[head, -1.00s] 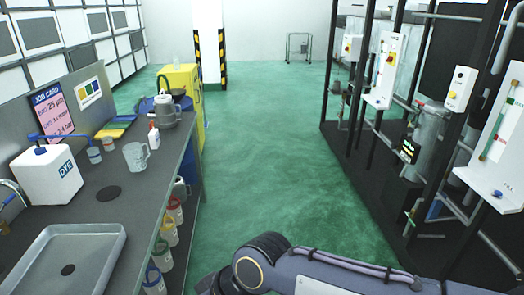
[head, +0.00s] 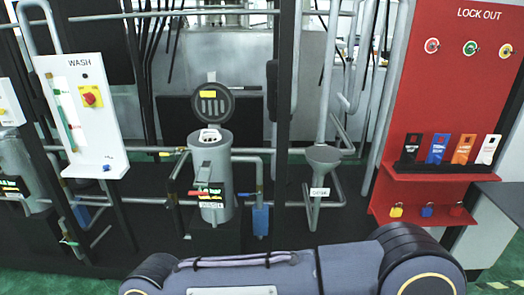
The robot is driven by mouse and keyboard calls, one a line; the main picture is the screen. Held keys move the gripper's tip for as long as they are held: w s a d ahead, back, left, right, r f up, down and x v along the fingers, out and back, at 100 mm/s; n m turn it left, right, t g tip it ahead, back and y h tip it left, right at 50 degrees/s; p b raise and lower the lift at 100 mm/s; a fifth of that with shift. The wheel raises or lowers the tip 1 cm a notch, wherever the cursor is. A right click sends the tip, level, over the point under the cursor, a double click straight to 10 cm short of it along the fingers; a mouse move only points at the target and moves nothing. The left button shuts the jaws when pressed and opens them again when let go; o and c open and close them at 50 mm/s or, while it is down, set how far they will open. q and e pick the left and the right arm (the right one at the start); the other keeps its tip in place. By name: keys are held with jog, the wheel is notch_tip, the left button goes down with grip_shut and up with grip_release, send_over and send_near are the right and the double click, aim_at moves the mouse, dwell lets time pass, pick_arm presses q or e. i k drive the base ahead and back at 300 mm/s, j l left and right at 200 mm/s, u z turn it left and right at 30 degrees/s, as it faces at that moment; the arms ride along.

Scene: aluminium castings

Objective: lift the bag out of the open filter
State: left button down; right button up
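The open filter (head: 212,182) is a grey upright cylinder standing in the pipework at the middle of the head view. Its round dark lid (head: 212,103) is tilted up behind the opening. The white rim of the bag (head: 209,136) shows at the filter's mouth; the rest of the bag is hidden inside. A link of my own arm lies across the bottom of the view. Neither of my grippers is in view.
A white WASH panel (head: 84,117) stands left of the filter and a grey funnel (head: 322,160) to its right. A red LOCK OUT board (head: 450,100) with tags and padlocks is at the right. Pipes and dark posts (head: 283,100) stand close around the filter.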

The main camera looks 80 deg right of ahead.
aim_at(208, 138)
jog(key=j+z, duration=0.1)
jog(key=z, duration=2.35)
jog(key=i+j+u, duration=0.2)
jog(key=i, duration=0.55)
jog(key=i+l+u, duration=0.1)
jog(key=i+u, duration=0.15)
jog(key=i, duration=0.45)
jog(key=i+l+u, duration=0.2)
jog(key=i, duration=0.55)
